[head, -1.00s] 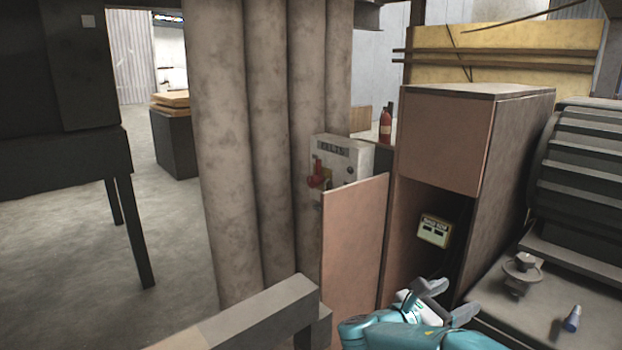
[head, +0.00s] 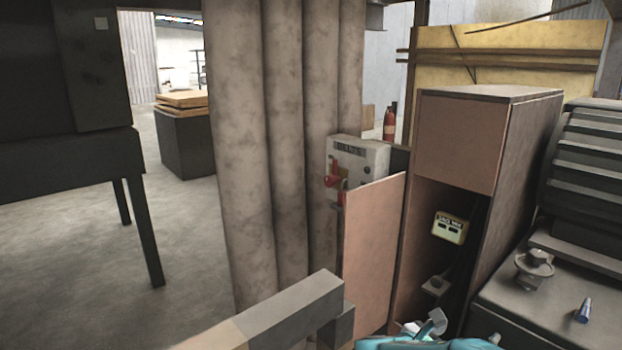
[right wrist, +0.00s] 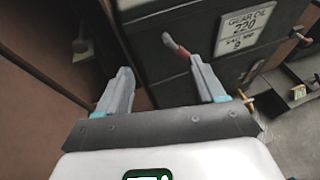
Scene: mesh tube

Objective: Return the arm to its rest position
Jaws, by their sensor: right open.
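My right gripper (head: 430,326) shows only in part at the bottom edge of the head view, in front of the open lower part of a brown cabinet (head: 460,140). In the right wrist view, both fingers of my right gripper (right wrist: 161,82) stand apart with nothing between them. A red-ended handle (right wrist: 178,46) shows beyond the right fingertip; I cannot tell how near it is. My teal right arm is mostly cut off by the frame. My left gripper is in neither view.
The cabinet's open door (head: 372,255) stands left of its opening, with a small yellow box (head: 449,228) inside. A grey machine (head: 585,190) is at the right.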

